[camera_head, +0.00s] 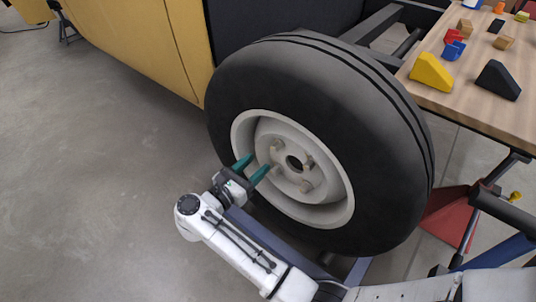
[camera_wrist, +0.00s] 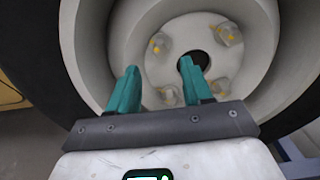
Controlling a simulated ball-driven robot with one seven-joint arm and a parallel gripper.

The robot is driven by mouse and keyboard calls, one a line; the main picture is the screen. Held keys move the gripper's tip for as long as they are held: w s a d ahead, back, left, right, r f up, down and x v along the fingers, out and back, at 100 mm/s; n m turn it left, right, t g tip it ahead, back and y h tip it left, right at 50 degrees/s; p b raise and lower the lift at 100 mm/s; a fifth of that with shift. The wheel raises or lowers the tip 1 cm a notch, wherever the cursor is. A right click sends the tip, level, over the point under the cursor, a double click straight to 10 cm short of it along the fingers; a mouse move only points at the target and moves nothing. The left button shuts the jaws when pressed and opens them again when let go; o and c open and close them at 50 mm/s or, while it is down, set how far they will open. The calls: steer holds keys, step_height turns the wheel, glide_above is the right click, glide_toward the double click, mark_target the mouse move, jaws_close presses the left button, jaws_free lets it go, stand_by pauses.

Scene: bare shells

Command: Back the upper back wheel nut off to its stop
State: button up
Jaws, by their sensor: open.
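The wheel (camera_head: 295,205) has a pale rim and a dark centre hole (camera_head: 295,162), with several nuts around the hub. The upper left nut (camera_head: 277,145) and upper right nut (camera_head: 308,161) show; I cannot tell which of them is the back one. In the wrist view the upper left nut (camera_wrist: 155,43) and upper right nut (camera_wrist: 227,33) have yellow marks. My gripper (camera_head: 258,166) is open, its two teal fingers apart in front of the hub's left side. In the wrist view my gripper (camera_wrist: 158,66) appears just below the upper left nut, empty. A lower nut (camera_wrist: 168,95) shows between the fingers.
A black tyre (camera_head: 245,90) surrounds the rim. A yellow body panel (camera_head: 145,40) stands behind at the left. A wooden table (camera_head: 470,110) with coloured blocks is at the upper right. A red stand (camera_head: 448,215) is right of the tyre. The grey floor at left is clear.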

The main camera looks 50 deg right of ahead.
mark_target(274, 149)
steer(key=d+b, duration=0.1)
steer(key=d, duration=0.5)
steer(key=shift+d, duration=0.4)
steer(key=shift+c, duration=0.4)
jaws_close()
